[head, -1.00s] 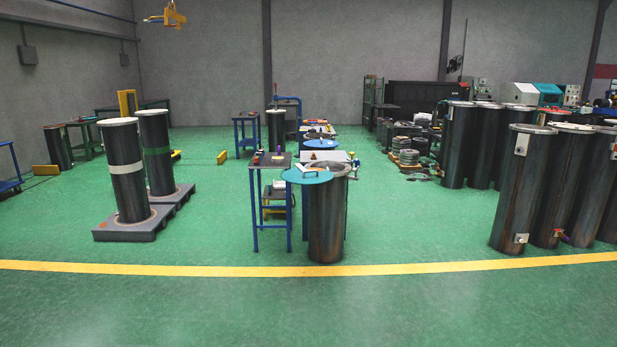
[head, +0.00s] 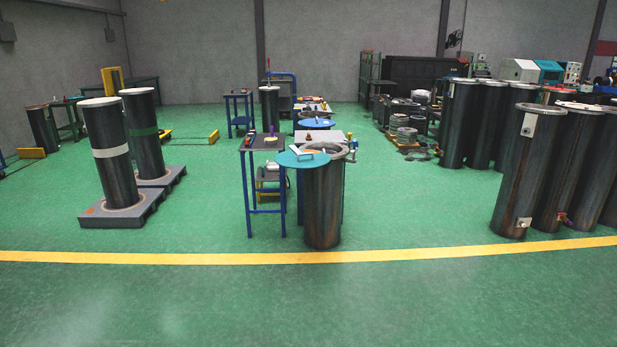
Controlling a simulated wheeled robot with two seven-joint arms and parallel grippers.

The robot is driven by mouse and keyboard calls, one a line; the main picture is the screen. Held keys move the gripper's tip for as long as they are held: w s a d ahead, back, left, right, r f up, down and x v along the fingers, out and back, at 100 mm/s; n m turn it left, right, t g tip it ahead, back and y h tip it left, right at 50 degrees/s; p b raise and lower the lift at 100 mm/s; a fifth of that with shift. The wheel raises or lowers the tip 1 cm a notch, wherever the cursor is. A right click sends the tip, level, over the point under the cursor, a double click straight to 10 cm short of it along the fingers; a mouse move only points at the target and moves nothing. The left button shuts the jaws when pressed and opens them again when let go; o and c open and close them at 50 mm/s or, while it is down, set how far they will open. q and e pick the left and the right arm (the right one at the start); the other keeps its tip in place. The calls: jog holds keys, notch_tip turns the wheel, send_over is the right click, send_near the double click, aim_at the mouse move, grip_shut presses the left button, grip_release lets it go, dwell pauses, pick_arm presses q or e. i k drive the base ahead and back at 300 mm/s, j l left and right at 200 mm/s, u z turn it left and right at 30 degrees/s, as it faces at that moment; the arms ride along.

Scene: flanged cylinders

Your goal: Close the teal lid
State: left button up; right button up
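The teal lid (head: 292,161) is a flat disc with a pale handle (head: 311,155) on top. It is swung out to the left of the dark flanged cylinder (head: 322,205), level with its rim. The cylinder's top flange (head: 333,148) shows to the right of the lid, and the lid overlaps only its left edge. A small fitting sits at the flange's right side. Neither of my grippers is in view.
A blue-legged table (head: 262,143) stands just left of and behind the cylinder. Two cylinders on grey pallets (head: 117,215) stand at left, and a group of dark cylinders (head: 529,170) at right. The green floor in front is clear, crossed by a yellow line (head: 200,258).

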aim_at(295, 158)
jog(key=i, duration=1.85)
jog(key=i+l, duration=0.1)
jog(key=i, duration=1.75)
jog(key=j+u, duration=0.05)
jog(key=j, duration=0.05)
